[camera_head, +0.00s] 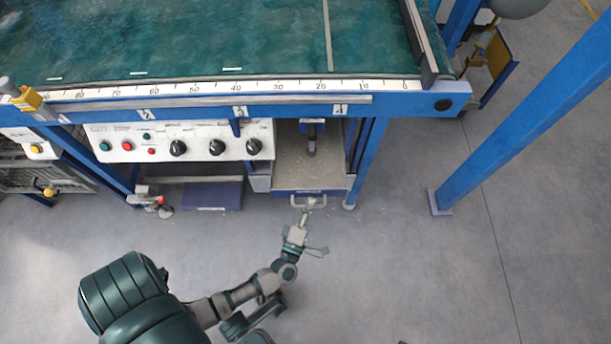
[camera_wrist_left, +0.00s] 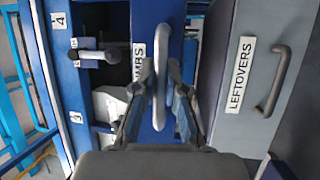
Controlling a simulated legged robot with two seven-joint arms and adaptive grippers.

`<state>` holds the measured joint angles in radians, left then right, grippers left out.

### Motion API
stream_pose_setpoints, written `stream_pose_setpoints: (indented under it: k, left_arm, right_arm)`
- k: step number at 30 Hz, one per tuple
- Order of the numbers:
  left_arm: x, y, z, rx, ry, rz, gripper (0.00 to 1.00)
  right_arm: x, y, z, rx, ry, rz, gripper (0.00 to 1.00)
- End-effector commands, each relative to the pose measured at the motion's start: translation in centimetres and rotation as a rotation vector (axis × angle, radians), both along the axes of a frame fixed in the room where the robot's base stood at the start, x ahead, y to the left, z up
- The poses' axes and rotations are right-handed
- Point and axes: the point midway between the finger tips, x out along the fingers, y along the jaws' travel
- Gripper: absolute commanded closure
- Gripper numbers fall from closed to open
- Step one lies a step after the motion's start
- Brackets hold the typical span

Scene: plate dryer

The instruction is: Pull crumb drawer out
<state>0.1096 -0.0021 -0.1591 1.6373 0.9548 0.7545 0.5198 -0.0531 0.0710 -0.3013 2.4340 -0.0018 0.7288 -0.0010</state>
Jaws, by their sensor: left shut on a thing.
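The crumb drawer has a blue front (camera_wrist_left: 148,24) with a partly hidden label ending in "MBS" in the left wrist view. In the head view its front (camera_head: 296,192) is low under the machine's table. Its pale bar handle (camera_wrist_left: 162,50) runs between the fingers of my left gripper (camera_wrist_left: 160,80), which is shut on it. In the head view the left gripper (camera_head: 304,212) reaches the handle (camera_head: 321,203) from the front. My right gripper is not in view.
A grey front labelled "LEFTOVERS" (camera_wrist_left: 237,85) with its own handle (camera_wrist_left: 275,82) is right of the drawer in the wrist view. A control panel (camera_head: 200,142) hangs above left in the head view. Blue legs (camera_head: 367,160) flank the machine. The grey floor (camera_head: 400,280) is clear in front.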

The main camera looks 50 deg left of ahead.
Motion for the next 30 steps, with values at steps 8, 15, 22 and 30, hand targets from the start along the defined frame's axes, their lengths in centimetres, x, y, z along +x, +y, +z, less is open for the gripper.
stream_pose_setpoints:
  k: [8,15,22,30]
  left_arm:
    - [-4.3,-4.8,-0.3,-0.001,0.008,0.002,1.0]
    - [-5.9,-6.6,-0.4,0.0,0.009,0.002,1.0]
    - [-6.1,-6.8,-0.5,0.0,0.009,0.003,1.0]
    - [-6.1,-6.8,-0.5,0.001,0.009,0.002,0.67]
  right_arm:
    - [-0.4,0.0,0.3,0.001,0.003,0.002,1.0]
    - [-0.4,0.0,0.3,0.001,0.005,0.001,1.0]
    - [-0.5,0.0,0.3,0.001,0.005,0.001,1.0]
    - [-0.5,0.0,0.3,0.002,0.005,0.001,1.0]
